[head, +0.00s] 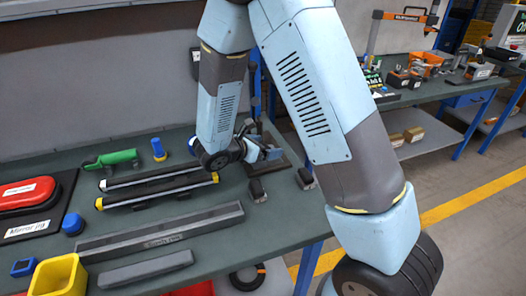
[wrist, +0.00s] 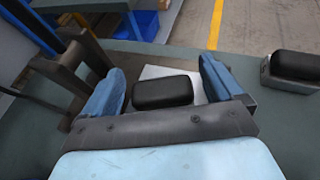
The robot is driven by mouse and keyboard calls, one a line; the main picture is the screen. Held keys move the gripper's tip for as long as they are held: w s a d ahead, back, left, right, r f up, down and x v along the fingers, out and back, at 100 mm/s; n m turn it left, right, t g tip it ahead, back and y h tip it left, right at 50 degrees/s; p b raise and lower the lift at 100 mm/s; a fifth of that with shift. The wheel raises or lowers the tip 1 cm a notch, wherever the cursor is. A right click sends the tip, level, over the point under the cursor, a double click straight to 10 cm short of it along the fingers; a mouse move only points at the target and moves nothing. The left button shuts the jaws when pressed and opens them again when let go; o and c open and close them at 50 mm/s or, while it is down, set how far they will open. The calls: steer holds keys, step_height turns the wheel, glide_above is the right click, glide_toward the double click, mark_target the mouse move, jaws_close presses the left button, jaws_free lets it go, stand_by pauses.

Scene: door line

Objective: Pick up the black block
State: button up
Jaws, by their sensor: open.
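In the wrist view a black block (wrist: 162,92) with rounded edges lies between the two blue fingers of my gripper (wrist: 160,80). A pale flat surface shows just behind the block. The fingers stand open on either side, with a gap visible to the right of the block; I cannot tell whether the left finger touches it. In the head view my gripper (head: 266,150) is low over the bench, partly hidden by my own arm. Two small dark blocks on grey bases, a left one (head: 257,189) and a right one (head: 305,178), stand near it.
A second black-topped block (wrist: 293,64) on a grey base stands to the right in the wrist view. A dark frame (wrist: 72,75) stands close to the left finger. Long bars (head: 160,232), a green tool (head: 112,159) and a yellow bin (head: 58,276) occupy the bench's left.

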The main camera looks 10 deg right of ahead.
steer(key=shift+x, duration=0.95)
steer(key=c, duration=1.4)
